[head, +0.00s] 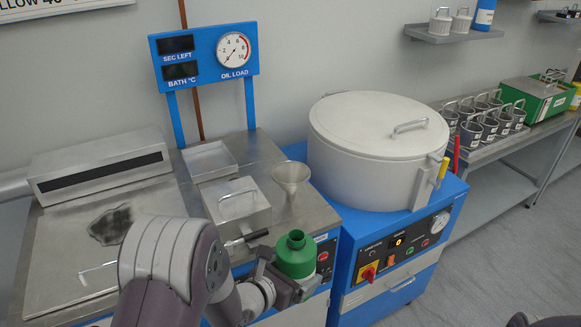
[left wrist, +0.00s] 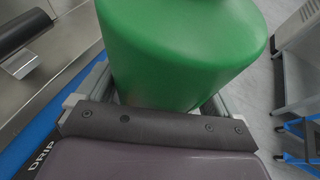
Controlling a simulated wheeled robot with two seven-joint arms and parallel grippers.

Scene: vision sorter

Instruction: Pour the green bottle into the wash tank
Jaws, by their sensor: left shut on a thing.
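The green bottle (head: 296,256) is upright and open-mouthed, in front of the wash machine's front edge. My left gripper (head: 289,277) is shut on it, and the bottle also fills the upper middle of the left wrist view (left wrist: 180,45). The jaws (left wrist: 150,112) sit on either side of its body. A metal funnel (head: 291,176) stands on the steel top behind the bottle, beside a lidded steel box (head: 236,203). I cannot tell for certain which part is the wash tank. My right gripper is not in view; a dark piece shows at the bottom right corner.
A large round lidded vessel (head: 378,127) stands right of the funnel on a blue cabinet (head: 352,245). A blue gauge panel (head: 204,56) rises behind. A black-handled lever (head: 247,238) juts out close left of the bottle. Several metal cups (head: 470,138) stand on the right bench.

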